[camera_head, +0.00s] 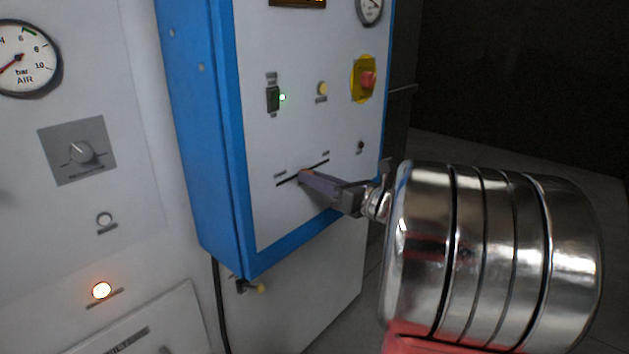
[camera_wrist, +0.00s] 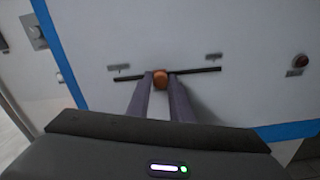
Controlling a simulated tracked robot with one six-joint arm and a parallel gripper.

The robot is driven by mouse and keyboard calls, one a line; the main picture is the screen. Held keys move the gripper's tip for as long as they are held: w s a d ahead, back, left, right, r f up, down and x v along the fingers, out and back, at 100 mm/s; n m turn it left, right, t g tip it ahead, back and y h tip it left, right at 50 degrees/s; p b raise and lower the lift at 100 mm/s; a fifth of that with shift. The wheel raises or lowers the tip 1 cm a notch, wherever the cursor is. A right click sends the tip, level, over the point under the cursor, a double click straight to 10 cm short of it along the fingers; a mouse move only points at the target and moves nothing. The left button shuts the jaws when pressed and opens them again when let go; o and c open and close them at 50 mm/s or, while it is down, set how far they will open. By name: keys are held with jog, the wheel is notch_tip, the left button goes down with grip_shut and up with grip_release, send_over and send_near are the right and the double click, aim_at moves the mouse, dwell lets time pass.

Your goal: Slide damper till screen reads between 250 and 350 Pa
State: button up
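The damper is a straight dark slot (camera_wrist: 205,71) in a white panel, with a small rounded orange-brown knob (camera_wrist: 160,80) a little left of the slot's middle. A small label sits above each end. My gripper (camera_wrist: 161,78) has one finger on each side of the knob, and both seem to touch it. In the head view my gripper (camera_head: 306,177) reaches the slot (camera_head: 322,163) from the right, and the fingers mostly hide the knob. The screen (camera_head: 298,3) is cut off by the top edge; only the bottoms of orange digits show, and they cannot be read.
The panel is the front of a blue cabinet (camera_head: 215,130). It carries a green-lit switch (camera_head: 273,98), a yellow button (camera_head: 322,88), a red stop button on yellow (camera_head: 366,80) and a round gauge (camera_head: 370,8). An air gauge (camera_head: 22,58) is on the wall at left.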

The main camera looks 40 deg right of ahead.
jog(key=o, duration=0.4)
jog(key=s+d, duration=0.2)
jog(key=s, duration=1.1)
jog(key=shift+s+d, duration=0.25)
jog(key=shift+s, duration=0.05)
jog(key=shift+a, duration=0.1)
dwell(0.3)
